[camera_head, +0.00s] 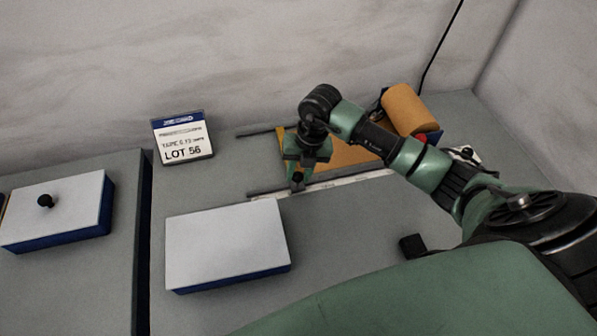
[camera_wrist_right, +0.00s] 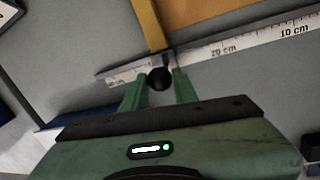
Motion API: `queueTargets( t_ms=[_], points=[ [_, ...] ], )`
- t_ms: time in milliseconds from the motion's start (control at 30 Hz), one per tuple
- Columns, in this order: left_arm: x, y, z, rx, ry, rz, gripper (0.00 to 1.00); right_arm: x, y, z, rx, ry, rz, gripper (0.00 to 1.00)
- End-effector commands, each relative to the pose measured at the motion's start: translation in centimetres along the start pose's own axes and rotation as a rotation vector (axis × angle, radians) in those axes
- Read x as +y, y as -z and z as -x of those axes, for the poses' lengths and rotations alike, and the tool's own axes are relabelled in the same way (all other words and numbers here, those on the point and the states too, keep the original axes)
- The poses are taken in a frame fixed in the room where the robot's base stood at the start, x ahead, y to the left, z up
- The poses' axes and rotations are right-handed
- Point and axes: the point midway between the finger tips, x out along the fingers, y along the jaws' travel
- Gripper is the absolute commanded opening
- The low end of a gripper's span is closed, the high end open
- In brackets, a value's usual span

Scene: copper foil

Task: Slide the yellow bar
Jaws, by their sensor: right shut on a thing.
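The yellow bar (camera_wrist_right: 148,24) lies across the rails, and its near end comes down to a black knob (camera_wrist_right: 159,78) beside the ruler. In the head view a strip of the bar (camera_head: 281,138) shows at the left edge of the copper foil (camera_head: 345,154); my arm hides the rest. My right gripper (camera_wrist_right: 160,86) is shut on the knob, with one green finger on each side of it. In the head view this gripper (camera_head: 297,183) points down at the ruler's left part. My left gripper is not in view.
The white ruler (camera_head: 345,181) runs along the front of the foil. A foil roll (camera_head: 407,108) stands at the right. A white-topped blue box (camera_head: 226,245) lies in front, and a LOT 56 sign (camera_head: 183,140) stands behind left. Another lidded box (camera_head: 60,212) is far left.

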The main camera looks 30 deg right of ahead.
Motion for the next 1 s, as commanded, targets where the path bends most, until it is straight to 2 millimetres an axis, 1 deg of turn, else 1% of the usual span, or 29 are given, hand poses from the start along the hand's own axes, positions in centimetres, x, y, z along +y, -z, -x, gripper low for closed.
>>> queueTargets(
  t_ms=[400,467,567,667,767,867,1000],
  points=[
    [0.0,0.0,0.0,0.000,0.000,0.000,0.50,0.0,-0.2,0.2,-0.005,-0.002,-0.001,0.00],
    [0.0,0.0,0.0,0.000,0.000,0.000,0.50,-0.2,-0.2,0.2,-0.005,-0.002,-0.001,0.00],
    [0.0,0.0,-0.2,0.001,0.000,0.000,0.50,-1.0,-0.4,0.3,-0.007,-0.001,-0.002,0.00],
    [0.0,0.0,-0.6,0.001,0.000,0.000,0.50,-2.5,-0.8,0.5,-0.008,0.001,-0.004,0.00],
    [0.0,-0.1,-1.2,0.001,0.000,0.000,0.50,-4.9,-1.2,0.9,-0.009,0.005,-0.005,0.00],
    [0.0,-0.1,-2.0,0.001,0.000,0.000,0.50,-7.7,-1.8,1.4,-0.010,0.006,-0.005,0.00],
    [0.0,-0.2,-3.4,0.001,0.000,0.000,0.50,-12.0,-2.6,2.1,-0.010,0.007,-0.006,0.00]
  ],
)
